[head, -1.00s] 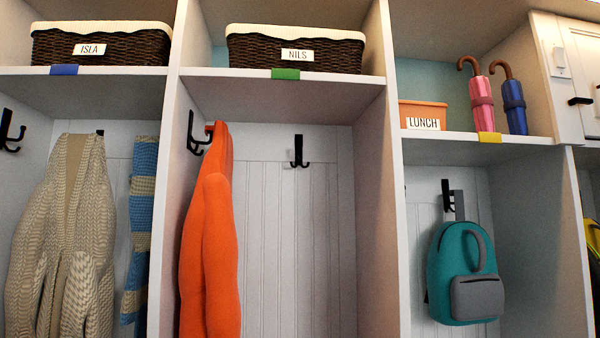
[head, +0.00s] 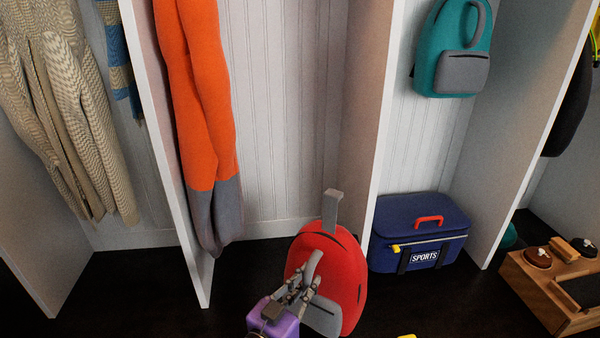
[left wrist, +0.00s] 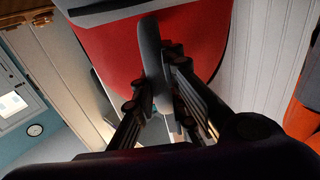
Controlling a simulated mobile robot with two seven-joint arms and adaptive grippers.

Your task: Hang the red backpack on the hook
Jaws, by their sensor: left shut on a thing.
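The red backpack (head: 345,270) hangs upright in front of the cubbies at the lower middle of the head view, with a grey loop on top and a grey front pocket. My left gripper (head: 303,284) is shut on its curved grey strap. In the left wrist view the red backpack (left wrist: 210,45) fills the upper middle, and my left gripper's fingers (left wrist: 160,82) close around the grey strap. Whether the pack's bottom touches the floor I cannot tell. No hook shows in the current head view. My right gripper is not in view.
A wooden box (head: 545,295) stands lower right.

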